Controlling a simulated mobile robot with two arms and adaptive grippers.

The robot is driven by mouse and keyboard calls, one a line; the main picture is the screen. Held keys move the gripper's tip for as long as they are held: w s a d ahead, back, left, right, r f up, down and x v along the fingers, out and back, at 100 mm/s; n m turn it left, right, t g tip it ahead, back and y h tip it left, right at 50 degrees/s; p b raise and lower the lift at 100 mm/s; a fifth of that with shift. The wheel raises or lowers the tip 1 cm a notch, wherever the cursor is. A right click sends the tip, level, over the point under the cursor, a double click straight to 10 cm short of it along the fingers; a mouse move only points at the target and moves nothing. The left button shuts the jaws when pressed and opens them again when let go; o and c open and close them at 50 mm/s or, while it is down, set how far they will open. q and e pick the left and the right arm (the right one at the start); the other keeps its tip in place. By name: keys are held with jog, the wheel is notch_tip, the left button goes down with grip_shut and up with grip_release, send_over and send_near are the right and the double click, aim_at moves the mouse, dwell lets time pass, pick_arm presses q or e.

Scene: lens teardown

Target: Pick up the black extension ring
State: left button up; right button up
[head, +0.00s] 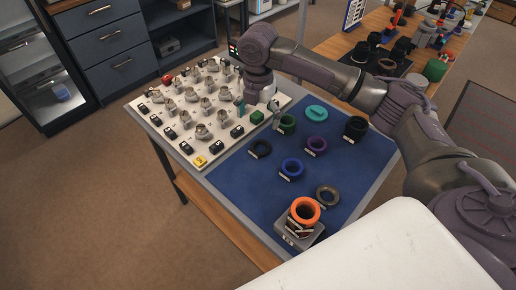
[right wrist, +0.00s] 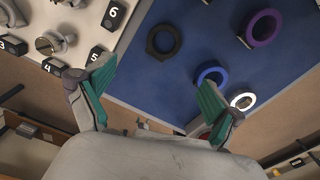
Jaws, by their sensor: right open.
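A flat black ring (head: 260,148) lies on the blue mat (head: 245,185), close to the white board. In the right wrist view the black ring (right wrist: 163,54) shows beyond the fingertips, apart from them. A taller black cylinder-shaped ring (head: 355,128) stands at the mat's right side. My right gripper (head: 258,110) is above the board's right edge, behind the flat black ring in the head view. Its teal fingers (right wrist: 158,75) are spread, with nothing between them. My left gripper is not in view.
Blue (head: 292,169), purple (head: 316,145), green (head: 287,125) and grey-brown (head: 327,197) rings lie around the mat. A teal piece (head: 317,113) lies behind. An orange ring (head: 304,204) tops a stack in front. The white board (head: 216,143) holds several metal parts and numbered blocks.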

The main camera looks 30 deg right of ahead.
send_over(260, 147)
jog(key=f, duration=0.5)
jog(key=shift+s+a+f, duration=0.1)
jog(key=shift+a+f, duration=0.15)
jog(key=shift+f, duration=0.1)
jog(key=shift+d+f+p, duration=0.15)
jog(key=shift+f+p, duration=0.05)
jog(key=shift+f, duration=1.2)
jog(key=shift+d+f+p, duration=0.15)
jog(key=shift+f, duration=1.25)
jog(key=c, duration=1.3)
